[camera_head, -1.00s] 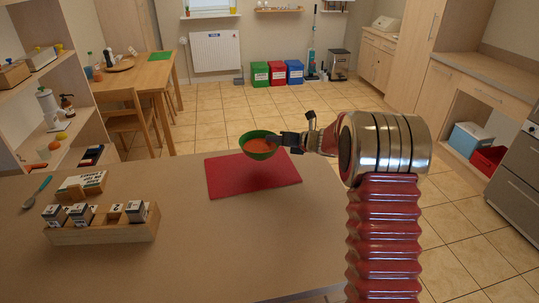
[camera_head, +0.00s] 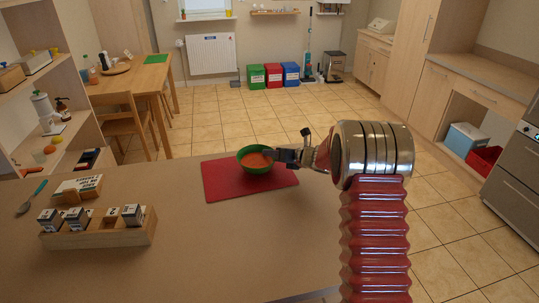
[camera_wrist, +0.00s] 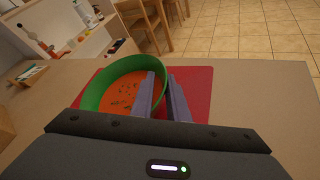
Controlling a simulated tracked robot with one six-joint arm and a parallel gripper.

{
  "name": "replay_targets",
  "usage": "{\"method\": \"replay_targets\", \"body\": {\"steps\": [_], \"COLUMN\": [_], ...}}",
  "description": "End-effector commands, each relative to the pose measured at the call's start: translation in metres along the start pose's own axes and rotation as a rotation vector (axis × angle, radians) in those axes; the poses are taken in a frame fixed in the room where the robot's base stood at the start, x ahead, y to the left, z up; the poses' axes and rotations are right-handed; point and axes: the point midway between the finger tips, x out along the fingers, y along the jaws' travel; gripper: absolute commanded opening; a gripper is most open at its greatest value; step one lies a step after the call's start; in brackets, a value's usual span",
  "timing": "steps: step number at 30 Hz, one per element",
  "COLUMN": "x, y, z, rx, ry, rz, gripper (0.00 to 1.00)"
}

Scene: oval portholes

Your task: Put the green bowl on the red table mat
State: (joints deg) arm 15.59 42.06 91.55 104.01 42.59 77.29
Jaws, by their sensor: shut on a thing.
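The green bowl (camera_head: 246,166) holds something orange, with dark specks in it in the wrist view. It looks upright and is over the far middle part of the red table mat (camera_head: 225,187). I cannot tell whether its base touches the mat. My gripper (camera_head: 275,155) comes from the right and is shut on the bowl's right rim. In the wrist view the two grey fingers (camera_wrist: 165,98) are at the right side of the bowl (camera_wrist: 92,93), and the red mat (camera_wrist: 197,84) shows beyond and to the right of it.
On the left of the counter (camera_head: 180,250) stands a wooden tray (camera_head: 98,236) with several small boxes, with a teal-handled spoon (camera_head: 32,198) beside it. The counter in front of the mat is clear. Shelves stand at the left, and a dining table (camera_head: 135,82) stands behind.

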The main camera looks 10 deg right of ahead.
Motion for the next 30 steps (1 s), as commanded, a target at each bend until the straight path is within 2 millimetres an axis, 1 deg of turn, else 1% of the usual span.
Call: {"method": "replay_targets", "body": {"steps": [3,4,12,23,26,30], "x": [0.0,0.0,0.0,-0.003,-0.01,-0.027], "y": [0.001,0.0,0.001,0.001,0.0,0.001], "z": [0.002,0.0,0.0,0.0,0.001,0.001], "rx": [0.0,0.0,0.0,0.0,0.001,0.001], "ry": [-0.002,0.0,0.001,0.0,0.0,0.0], "rz": [0.001,0.0,0.001,0.0,0.0,0.0], "gripper": [0.0,0.15,0.34,0.34,0.34,0.34]}}
